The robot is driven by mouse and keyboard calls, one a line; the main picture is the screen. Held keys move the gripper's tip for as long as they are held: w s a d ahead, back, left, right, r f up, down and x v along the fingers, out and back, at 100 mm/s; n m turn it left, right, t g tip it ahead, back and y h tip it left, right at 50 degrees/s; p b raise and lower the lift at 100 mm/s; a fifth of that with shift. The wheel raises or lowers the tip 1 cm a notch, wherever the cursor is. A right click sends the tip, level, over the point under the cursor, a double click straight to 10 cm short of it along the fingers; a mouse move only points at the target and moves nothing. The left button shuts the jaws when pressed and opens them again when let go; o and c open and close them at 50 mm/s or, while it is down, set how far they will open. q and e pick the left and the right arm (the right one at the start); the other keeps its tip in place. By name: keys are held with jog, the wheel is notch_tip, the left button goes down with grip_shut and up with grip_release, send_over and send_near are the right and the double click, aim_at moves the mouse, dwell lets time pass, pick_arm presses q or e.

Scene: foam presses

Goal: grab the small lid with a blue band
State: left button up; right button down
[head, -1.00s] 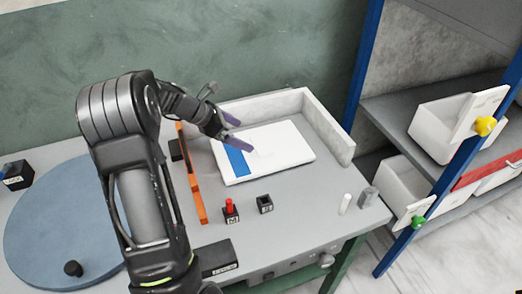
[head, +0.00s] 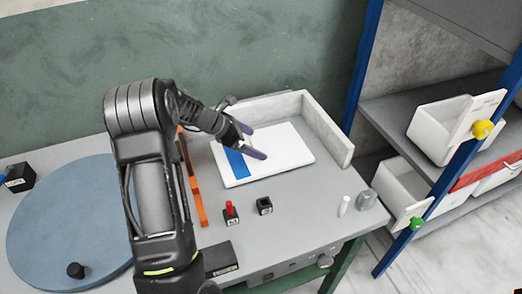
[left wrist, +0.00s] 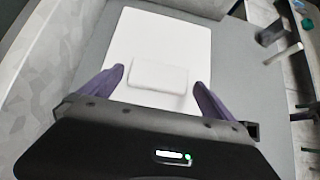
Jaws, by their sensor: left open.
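The lid (head: 288,150) is a flat white panel with a blue band (head: 236,163) along its left side, lying on the grey table. The left wrist view shows its white surface (left wrist: 160,38) and a raised white handle block (left wrist: 158,76); the blue band is not visible there. My left gripper (head: 255,142) is open over the left half of the lid. In the left wrist view, its purple fingers (left wrist: 159,79) stand on either side of the handle block, and I cannot tell whether they touch it. My right gripper is not in view.
A low pale wall (head: 328,130) borders the table behind and right of the lid. An orange strip (head: 193,185) stands to its left. A red-topped button (head: 231,212) and a small black block (head: 264,205) sit in front. A blue disc (head: 65,225) lies at left.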

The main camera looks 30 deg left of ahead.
pick_arm(q)
jog(key=shift+x, duration=0.85)
jog(key=c, duration=1.1)
